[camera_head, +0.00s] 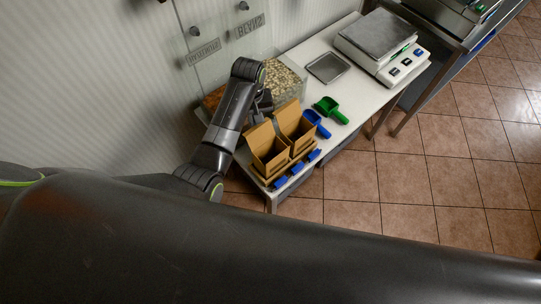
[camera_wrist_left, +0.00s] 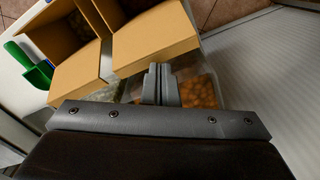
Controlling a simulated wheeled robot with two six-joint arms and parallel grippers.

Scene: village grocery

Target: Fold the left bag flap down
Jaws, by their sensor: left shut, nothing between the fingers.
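Two brown paper bags stand open side by side on the white table. The left bag (camera_head: 270,158) has its back flap (camera_head: 261,137) standing up. The right bag (camera_head: 300,138) also has a raised flap (camera_head: 288,115). My left gripper (camera_head: 265,104) is behind the bags, near the raised flaps. In the left wrist view its fingers (camera_wrist_left: 160,84) are shut and empty, close to the left bag's flap (camera_wrist_left: 155,40); I cannot tell whether they touch it. The right bag's flap (camera_wrist_left: 75,72) is to the left there. My right gripper is not in view.
Clear bins of beans (camera_head: 285,80) stand behind the bags. A blue scoop (camera_head: 317,124) and a green scoop (camera_head: 331,110) lie to the right. Blue clips (camera_head: 281,182) are in front. A scale (camera_head: 382,48) and metal tray (camera_head: 327,68) stand farther right.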

